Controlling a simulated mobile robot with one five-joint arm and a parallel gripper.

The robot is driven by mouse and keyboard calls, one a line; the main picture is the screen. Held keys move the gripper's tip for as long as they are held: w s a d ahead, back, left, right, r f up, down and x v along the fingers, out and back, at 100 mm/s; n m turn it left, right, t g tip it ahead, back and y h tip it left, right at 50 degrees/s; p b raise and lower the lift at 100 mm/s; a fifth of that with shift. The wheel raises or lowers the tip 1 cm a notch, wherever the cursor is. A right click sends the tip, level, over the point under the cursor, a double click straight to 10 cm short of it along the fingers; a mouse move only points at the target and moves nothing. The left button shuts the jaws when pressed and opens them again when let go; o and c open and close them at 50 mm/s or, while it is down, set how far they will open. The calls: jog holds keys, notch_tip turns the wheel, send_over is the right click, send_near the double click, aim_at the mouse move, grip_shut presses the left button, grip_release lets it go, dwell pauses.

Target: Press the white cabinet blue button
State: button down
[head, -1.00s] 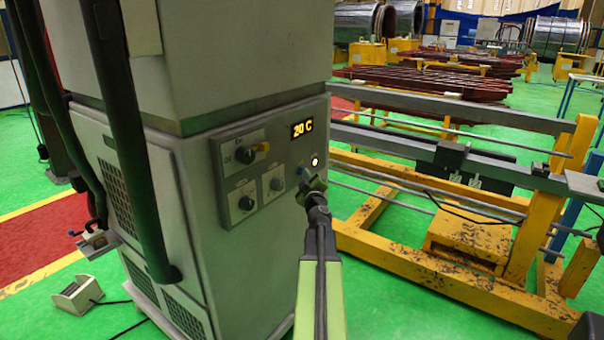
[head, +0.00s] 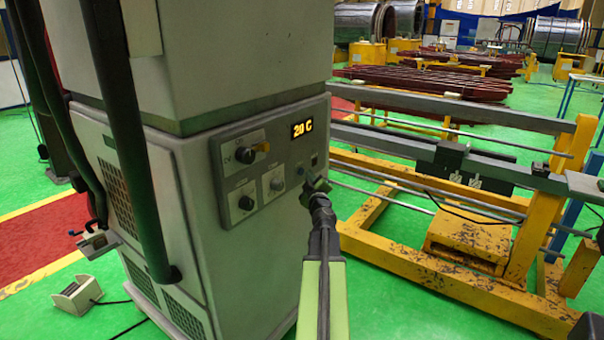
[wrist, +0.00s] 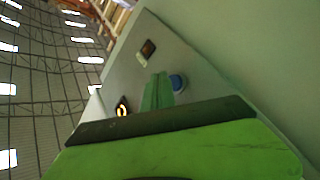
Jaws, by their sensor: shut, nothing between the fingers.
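The white cabinet (head: 180,205) stands left of centre, with a grey control panel on its front face. The small blue button (head: 301,171) is at the panel's right side, below the orange display. In the wrist view the round blue button (wrist: 178,82) shows right beside the fingertips. My gripper (head: 319,186) is at the panel's lower right, a little right of and below the button in the head view. Its green fingers (wrist: 157,92) are shut and empty. I cannot tell whether they touch the panel.
The display (head: 302,129) reads 20 C. A yellow frame with rails (head: 440,265) stands close on the right. Green floor is clear in front.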

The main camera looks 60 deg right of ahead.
jog(key=s, duration=0.5)
dwell(0.9)
